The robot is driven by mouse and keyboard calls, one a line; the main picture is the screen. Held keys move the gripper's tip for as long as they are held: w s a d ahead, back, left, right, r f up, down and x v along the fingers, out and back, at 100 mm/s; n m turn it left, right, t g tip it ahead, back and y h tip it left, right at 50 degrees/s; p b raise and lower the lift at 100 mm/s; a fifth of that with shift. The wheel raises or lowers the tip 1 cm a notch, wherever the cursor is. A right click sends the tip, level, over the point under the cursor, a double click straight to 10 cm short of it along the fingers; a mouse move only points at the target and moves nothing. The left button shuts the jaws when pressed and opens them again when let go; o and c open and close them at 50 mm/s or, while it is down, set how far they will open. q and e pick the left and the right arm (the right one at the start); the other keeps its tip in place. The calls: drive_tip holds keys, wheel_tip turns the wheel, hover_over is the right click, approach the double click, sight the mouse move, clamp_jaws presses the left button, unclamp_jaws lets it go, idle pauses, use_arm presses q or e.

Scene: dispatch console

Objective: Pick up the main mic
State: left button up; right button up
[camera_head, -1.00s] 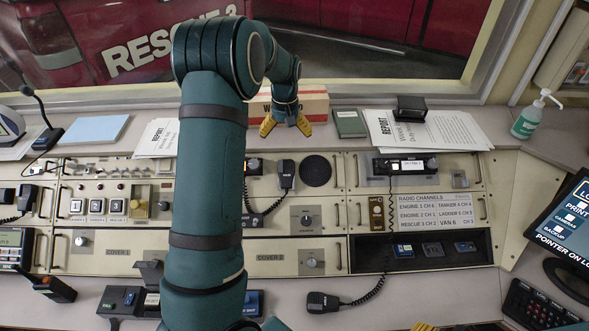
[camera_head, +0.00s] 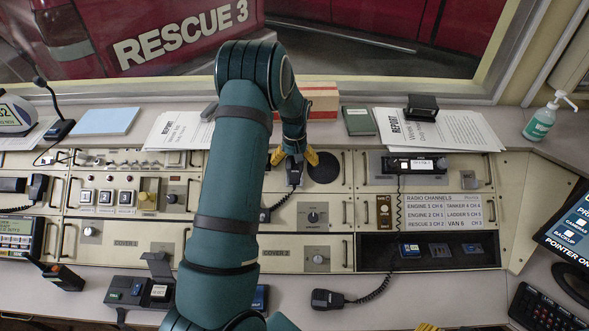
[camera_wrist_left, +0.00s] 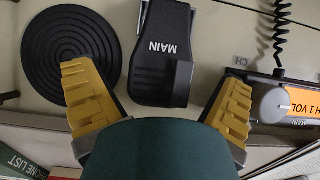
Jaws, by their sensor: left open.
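The main mic (camera_head: 294,172) is a black hand mic with a coiled cord on the console panel. In the left wrist view it carries the word MAIN (camera_wrist_left: 160,50), upside down. My left gripper (camera_head: 294,158) is over it with its yellow fingers open. In the left wrist view, my left gripper (camera_wrist_left: 157,78) has one finger on each side of the mic, with gaps between. No grip on the mic shows. A small yellow tip at the bottom edge of the head view (camera_head: 428,327) looks like my right gripper; the rest is cut off.
A round black speaker grille (camera_head: 324,168) is right beside the mic. A radio unit (camera_head: 415,165) with a coiled cord sits further right. Another black hand mic (camera_head: 327,299) lies on the front desk. Papers (camera_head: 460,130) and a green book (camera_head: 359,121) lie on the back ledge.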

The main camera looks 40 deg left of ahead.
use_arm(q)
drive_tip(key=c, duration=1.4)
